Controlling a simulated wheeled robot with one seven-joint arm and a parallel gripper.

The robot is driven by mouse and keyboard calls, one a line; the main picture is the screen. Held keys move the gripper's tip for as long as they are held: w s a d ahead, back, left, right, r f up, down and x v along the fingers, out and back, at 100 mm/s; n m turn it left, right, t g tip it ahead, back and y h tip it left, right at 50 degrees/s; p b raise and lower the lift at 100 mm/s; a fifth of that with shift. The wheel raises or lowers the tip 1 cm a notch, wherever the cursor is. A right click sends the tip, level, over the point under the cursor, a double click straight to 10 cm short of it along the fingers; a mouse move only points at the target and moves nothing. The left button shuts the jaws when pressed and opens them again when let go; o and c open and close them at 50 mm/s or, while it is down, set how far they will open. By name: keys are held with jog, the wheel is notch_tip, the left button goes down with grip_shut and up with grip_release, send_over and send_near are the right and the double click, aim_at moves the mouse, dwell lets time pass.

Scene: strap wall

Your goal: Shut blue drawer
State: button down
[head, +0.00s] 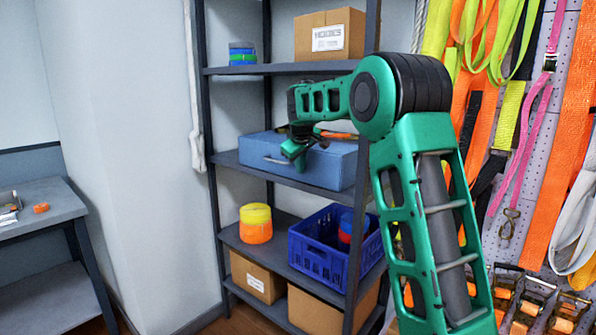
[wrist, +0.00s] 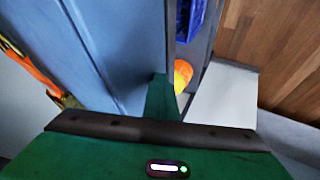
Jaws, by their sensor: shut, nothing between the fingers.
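The blue drawer (head: 325,165) is on the middle shelf of the grey rack. Its front has a pale handle (head: 275,161) at the left. Orange strap shows at its top behind my gripper, so its inside is partly in view; how far it stands out I cannot tell. My gripper (head: 294,158) is shut and empty, pointing down at the drawer's front, right of the handle. In the wrist view, the blue drawer (wrist: 105,50) fills the upper left, with my green fingers (wrist: 163,98) close beside it. Whether they touch it is unclear.
The grey rack (head: 213,140) holds a cardboard box (head: 330,34) above, and orange and yellow rolls (head: 256,224) and a blue crate (head: 310,262) below. Straps (head: 520,120) hang at the right. A grey table (head: 45,212) stands at the left.

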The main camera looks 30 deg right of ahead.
jog(key=shift+d+r, duration=0.1)
jog(key=shift+d, duration=0.35)
jog(key=shift+a, duration=0.1)
jog(key=s+a+r, duration=0.7)
jog(key=r, duration=0.1)
jog(key=s+d+f+m+g, duration=0.15)
jog(key=s+f, duration=0.25)
jog(key=s, duration=0.5)
jog(key=s+d+f+m+g+y, duration=0.1)
jog(key=s+d+f+m, duration=0.15)
jog(key=s, duration=0.65)
jog(key=s+d+f+m+g, duration=0.25)
jog(key=s+f, duration=0.25)
jog(key=s, duration=0.4)
jog(key=s+a+f+m, duration=0.1)
jog(key=s+f, duration=0.2)
jog(key=s, duration=0.4)
jog(key=s+a+f+m+g+y, duration=0.1)
jog(key=s+f, duration=0.3)
jog(key=s, duration=0.4)
jog(key=s+a+f+m+y, duration=0.1)
jog(key=s+f, duration=0.3)
jog(key=s, duration=0.4)
jog(key=shift+a+f+g, duration=0.25)
jog(key=shift+a+g, duration=0.05)
jog(key=shift+a, duration=0.1)
